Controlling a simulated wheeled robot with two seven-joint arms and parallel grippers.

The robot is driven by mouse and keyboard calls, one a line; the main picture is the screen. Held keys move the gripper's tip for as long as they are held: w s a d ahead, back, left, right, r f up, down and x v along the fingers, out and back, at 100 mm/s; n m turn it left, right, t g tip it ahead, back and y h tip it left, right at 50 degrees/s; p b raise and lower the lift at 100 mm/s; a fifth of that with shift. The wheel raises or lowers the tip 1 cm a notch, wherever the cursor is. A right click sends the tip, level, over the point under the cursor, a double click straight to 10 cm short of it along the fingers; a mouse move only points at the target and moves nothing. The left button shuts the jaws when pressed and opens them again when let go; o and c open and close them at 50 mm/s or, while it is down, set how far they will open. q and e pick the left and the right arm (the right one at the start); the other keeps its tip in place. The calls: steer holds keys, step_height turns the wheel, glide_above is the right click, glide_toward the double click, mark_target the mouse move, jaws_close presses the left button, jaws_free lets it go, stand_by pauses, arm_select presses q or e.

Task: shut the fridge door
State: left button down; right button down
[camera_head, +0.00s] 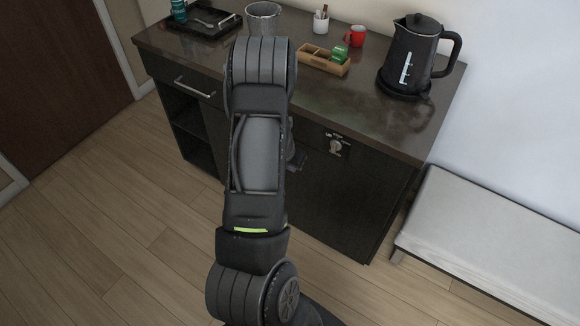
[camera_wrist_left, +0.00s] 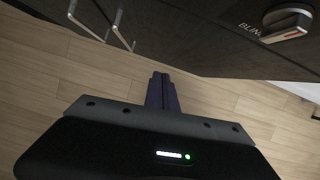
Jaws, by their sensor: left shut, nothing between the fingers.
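The dark front panel of the fridge door (camera_head: 335,200) is below the counter, right of my left arm. It looks about flush with the cabinet front, but my arm hides its left part, so I cannot tell if a gap remains. My left gripper (camera_head: 297,158) is mostly hidden behind my arm in the head view, close to the cabinet front. In the left wrist view its fingers (camera_wrist_left: 162,92) are together and empty, with floor behind them and the dark front above. My right gripper is not in view.
A metal knob (camera_head: 335,147) sits on the front; it also shows in the left wrist view (camera_wrist_left: 287,22). A drawer handle (camera_head: 195,88) is at left. The counter (camera_head: 300,90) holds a kettle (camera_head: 418,55). A white bench (camera_head: 480,235) stands right. Wooden floor is clear.

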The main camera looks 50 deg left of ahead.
arm_select(q)
steer(key=p+v, duration=0.2)
steer(key=v, duration=0.5)
steer(key=shift+r+p, duration=0.2)
steer(key=shift+p, duration=0.1)
steer(key=w+d+f+n+h, duration=0.2)
steer(key=d+f+n, duration=0.2)
steer(key=d+n, duration=0.8)
steer(key=w+d+f+n+h, duration=0.1)
steer(key=d+f+n, duration=0.3)
steer(key=d+n, duration=0.75)
steer(key=s+d+f+n+g+h+b, duration=0.1)
steer(key=s+d+n, duration=0.3)
steer(key=d, duration=0.7)
steer(key=s+d+f+n+g+h, duration=0.1)
steer(key=s+d+f+n, duration=0.3)
steer(key=s+d, duration=0.5)
steer(key=d+n+g, duration=0.1)
steer(key=d, duration=0.1)
steer(key=shift+s+d+g+h+b, duration=0.25)
steer(key=shift+s+g+h+b, duration=0.05)
steer(key=shift+h+b, duration=0.1)
